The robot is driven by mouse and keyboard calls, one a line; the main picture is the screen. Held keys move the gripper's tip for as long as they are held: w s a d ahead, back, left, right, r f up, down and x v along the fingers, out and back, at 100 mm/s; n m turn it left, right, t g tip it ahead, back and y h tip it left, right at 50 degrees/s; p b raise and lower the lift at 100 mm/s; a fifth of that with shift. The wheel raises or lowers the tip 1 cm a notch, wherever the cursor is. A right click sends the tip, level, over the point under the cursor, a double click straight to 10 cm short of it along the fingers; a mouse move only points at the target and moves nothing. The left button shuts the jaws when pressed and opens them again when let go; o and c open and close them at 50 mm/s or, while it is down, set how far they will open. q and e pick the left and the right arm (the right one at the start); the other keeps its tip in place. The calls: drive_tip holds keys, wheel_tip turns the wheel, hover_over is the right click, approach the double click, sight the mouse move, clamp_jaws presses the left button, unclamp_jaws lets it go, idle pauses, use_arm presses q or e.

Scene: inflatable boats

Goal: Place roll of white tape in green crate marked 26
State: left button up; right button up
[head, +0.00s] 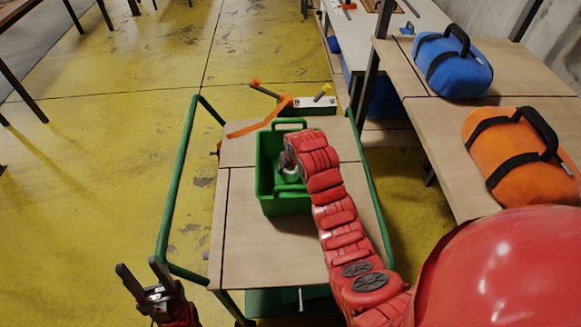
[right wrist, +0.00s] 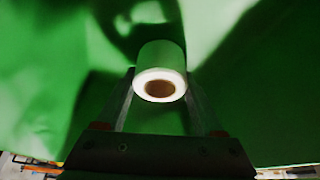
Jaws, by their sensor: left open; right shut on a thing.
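The green crate (head: 286,203) stands on the wooden top of a green-framed cart in the head view. No number on it is legible. My right arm reaches over the crate and my right gripper (head: 290,176) is down inside it. In the right wrist view the roll of white tape (right wrist: 161,66) is between the two fingers of my right gripper (right wrist: 158,100), which is shut on it, with green crate surface (right wrist: 50,75) all around. Whether the roll touches the crate floor I cannot tell. My left gripper (head: 146,280) is open and empty, left of the cart.
The cart (head: 240,250) has green side rails. A blue bag (head: 452,66) and an orange bag (head: 515,150) lie on wooden tables at the right.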

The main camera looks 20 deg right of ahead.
drive_tip(key=o, duration=1.5)
